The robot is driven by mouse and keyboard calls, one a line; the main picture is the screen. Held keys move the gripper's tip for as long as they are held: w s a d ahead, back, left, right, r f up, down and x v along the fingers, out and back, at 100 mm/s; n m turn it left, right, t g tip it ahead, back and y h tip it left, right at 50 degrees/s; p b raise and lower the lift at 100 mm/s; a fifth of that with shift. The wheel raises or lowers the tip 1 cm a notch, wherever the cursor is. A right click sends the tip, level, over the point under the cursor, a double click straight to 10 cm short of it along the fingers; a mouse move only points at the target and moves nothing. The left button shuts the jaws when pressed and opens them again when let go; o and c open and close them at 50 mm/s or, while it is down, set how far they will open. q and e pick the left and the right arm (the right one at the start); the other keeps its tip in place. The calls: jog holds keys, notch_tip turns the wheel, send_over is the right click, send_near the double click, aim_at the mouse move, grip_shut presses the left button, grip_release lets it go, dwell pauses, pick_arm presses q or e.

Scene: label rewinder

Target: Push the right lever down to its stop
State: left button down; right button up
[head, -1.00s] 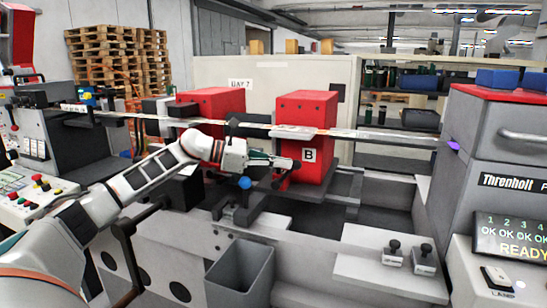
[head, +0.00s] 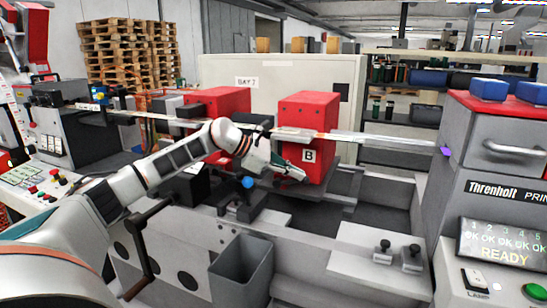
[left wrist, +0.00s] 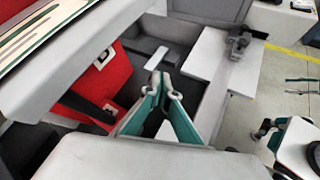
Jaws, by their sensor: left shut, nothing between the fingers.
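My left gripper (head: 304,178) reaches in from the left to the front of the red unit marked B (head: 308,130). In the left wrist view its two teal fingers (left wrist: 163,86) are closed together at the tips, with nothing between them. The red unit (left wrist: 110,75) lies to the left of the fingers there. A dark bar (left wrist: 88,108) shows low in front of it, apart from the fingertips; I cannot tell whether it is the right lever. A blue ball knob (head: 247,183) stands left of the gripper in the head view.
A second red unit (head: 215,103) stands left of unit B, with a pale web strip (head: 375,138) running across the front. Below are a grey bin (head: 240,272) and a pale ledge (head: 375,262) with two small black-handled blocks (head: 383,251). A grey printer cabinet (head: 490,150) stands right.

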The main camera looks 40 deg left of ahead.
pick_arm(q)
jog(key=shift+w+d+f, duration=0.1)
jog(key=shift+d+f, duration=0.2)
jog(key=shift+f, duration=0.35)
jog(key=shift+w+d+f, duration=0.1)
jog(key=shift+d+f, duration=0.2)
jog(key=shift+f, duration=0.35)
pick_arm(e)
jog(key=shift+s+f, duration=0.1)
jog(key=shift+f, duration=0.1)
pick_arm(q)
jog(key=shift+f, duration=0.1)
pick_arm(e)
jog(key=shift+a+r, duration=0.1)
jog(key=shift+r, duration=0.15)
pick_arm(q)
jog(key=s+a+r, duration=0.1)
jog(key=s+r, duration=0.2)
jog(key=r, duration=0.3)
jog(key=s+a+r+p, duration=0.1)
jog(key=s+r, duration=0.3)
jog(key=r, duration=0.1)
jog(key=shift+s+a+r, duration=0.2)
jog(key=shift+a+r, duration=0.15)
jog(key=shift+r, duration=0.05)
pick_arm(e)
jog(key=shift+s+a+r, duration=0.25)
jog(key=shift+s+r, duration=0.2)
jog(key=shift+r, duration=0.15)
